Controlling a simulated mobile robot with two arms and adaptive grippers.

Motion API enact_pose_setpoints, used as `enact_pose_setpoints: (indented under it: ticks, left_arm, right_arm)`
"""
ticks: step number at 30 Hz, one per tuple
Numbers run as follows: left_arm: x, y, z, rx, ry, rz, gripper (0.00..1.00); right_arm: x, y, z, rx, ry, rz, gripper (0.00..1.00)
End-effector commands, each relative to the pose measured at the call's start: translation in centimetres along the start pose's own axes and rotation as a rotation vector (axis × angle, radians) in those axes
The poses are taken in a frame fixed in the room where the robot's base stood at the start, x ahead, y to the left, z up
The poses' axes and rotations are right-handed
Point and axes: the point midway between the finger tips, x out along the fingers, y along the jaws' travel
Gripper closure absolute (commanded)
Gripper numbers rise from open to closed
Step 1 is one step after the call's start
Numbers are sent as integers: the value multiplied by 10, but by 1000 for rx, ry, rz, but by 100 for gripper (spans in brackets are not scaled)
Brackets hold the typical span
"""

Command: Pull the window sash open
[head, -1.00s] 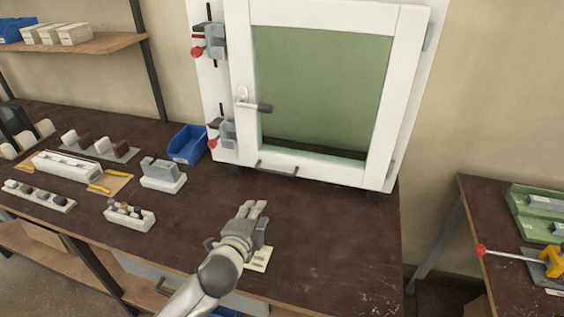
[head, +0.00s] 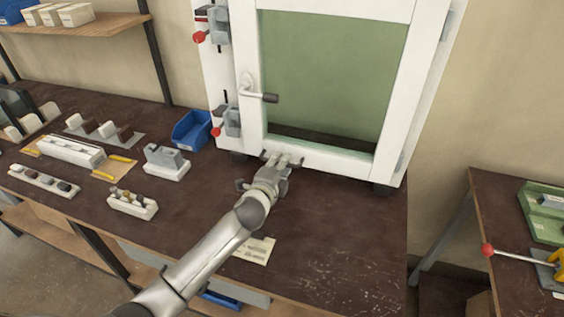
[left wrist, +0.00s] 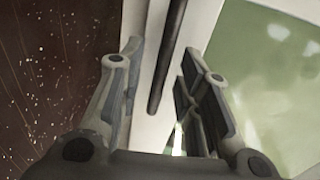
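The white window sash (head: 392,95) with its green pane (head: 330,70) stands upright in a white frame at the back of the bench. A lever handle (head: 264,97) sits on its left stile. My left gripper (head: 284,160) is at the sash's bottom rail, in front of the low pull bar, and mostly hides it. In the left wrist view the dark pull bar (left wrist: 167,65) runs between the two spread fingers, with gaps on both sides. The fingers are open. My right gripper is not in view.
Red-knobbed clamps (head: 230,122) sit on the frame's left side. A blue bin (head: 192,130) and a grey block on a white base (head: 166,163) stand to the left. The bench front is mostly clear around a pale card (head: 254,249).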

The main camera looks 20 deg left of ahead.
Motion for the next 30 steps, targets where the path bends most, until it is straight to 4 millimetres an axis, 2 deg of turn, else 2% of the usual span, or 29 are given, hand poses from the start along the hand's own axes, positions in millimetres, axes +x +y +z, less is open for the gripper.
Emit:
enact_pose_setpoints:
  ticks: [4,15,22,30]
  left_arm:
    - [10,0,0,0,-1,0,68]
    - [13,0,0,0,0,0,68]
    - [13,0,0,0,0,0,98]
    - [13,0,0,0,0,0,100]
  right_arm:
    - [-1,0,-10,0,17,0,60]
    - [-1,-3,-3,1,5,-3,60]
    - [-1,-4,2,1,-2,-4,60]
    - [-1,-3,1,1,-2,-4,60]
